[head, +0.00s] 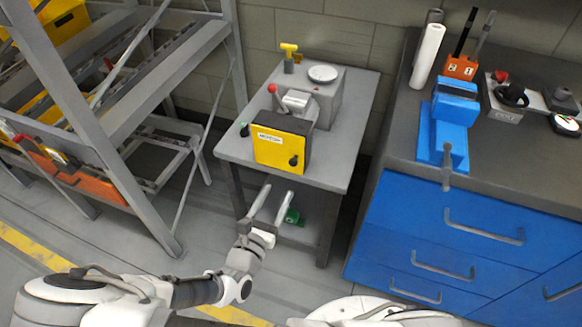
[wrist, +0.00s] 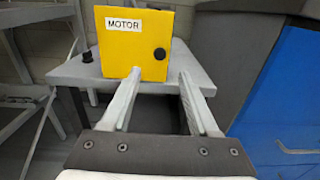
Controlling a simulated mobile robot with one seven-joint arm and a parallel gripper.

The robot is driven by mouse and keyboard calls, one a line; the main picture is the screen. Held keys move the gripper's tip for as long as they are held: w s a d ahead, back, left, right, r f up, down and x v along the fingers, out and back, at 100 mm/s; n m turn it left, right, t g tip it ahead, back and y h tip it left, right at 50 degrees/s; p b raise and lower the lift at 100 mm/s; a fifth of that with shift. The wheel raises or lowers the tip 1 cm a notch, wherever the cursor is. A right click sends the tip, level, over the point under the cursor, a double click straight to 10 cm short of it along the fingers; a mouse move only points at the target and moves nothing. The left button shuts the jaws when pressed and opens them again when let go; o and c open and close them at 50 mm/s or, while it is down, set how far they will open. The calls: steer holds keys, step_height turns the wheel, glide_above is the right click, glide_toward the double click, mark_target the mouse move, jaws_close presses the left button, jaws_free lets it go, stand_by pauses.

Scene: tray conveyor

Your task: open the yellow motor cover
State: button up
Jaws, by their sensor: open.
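The yellow motor cover (head: 279,150) is a square panel with a white label and a black round knob (head: 293,161) at its right side. It is on the front of a grey machine (head: 322,100) on a small grey table and looks closed. In the wrist view the cover (wrist: 130,55) reads MOTOR, and its knob (wrist: 160,54) shows at the right. My gripper (head: 279,190) is open and empty, in front of the table and below the cover. In the wrist view its two fingers (wrist: 160,75) point toward the cover's lower right, apart from it.
The small table (head: 345,165) has a black knob-like item (head: 244,129) at its left corner. A red-tipped lever (head: 273,90) stands behind the cover. A grey rack (head: 110,150) is at left. A blue cabinet (head: 450,225) with a blue vise (head: 447,120) is at right.

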mark_target(292, 164)
steer(key=b+x, duration=0.1)
steer(key=x, duration=0.9)
steer(key=shift+w+d+b, duration=0.15)
steer(key=shift+w+b, duration=0.15)
steer(key=shift+w, duration=0.1)
jaws_close()
stand_by(0.8)
